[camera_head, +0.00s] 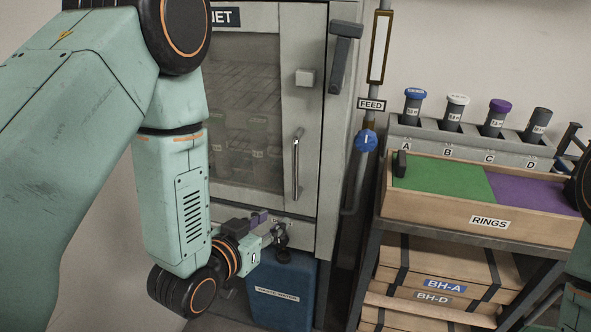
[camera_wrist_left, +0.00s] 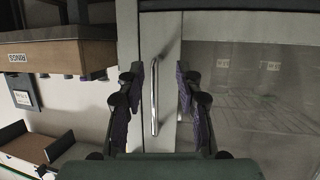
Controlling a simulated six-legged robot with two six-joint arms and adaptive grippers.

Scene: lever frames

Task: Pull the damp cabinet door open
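The damp cabinet door (camera_head: 305,120) has a glass window in a grey frame and looks closed. Its upright metal handle (camera_head: 297,165) is on the door's right side. My left gripper (camera_head: 270,226) is in front of the door, below the handle in the head view. In the left wrist view, the gripper (camera_wrist_left: 158,85) is open, with dark purple-padded fingers on either side of the handle (camera_wrist_left: 154,95). The handle lines up with the gap; I cannot tell how far it is from the fingers. My right gripper is not in view; only parts of that arm show at the right edge.
A blue container (camera_head: 283,290) stands below the door. A grey lever (camera_head: 344,55) sits at the cabinet's upper right, beside a vertical feed pipe (camera_head: 380,60). Right of it, a wooden rings tray (camera_head: 450,205) and a rack of capped tubes (camera_head: 460,140) stand on a shelf.

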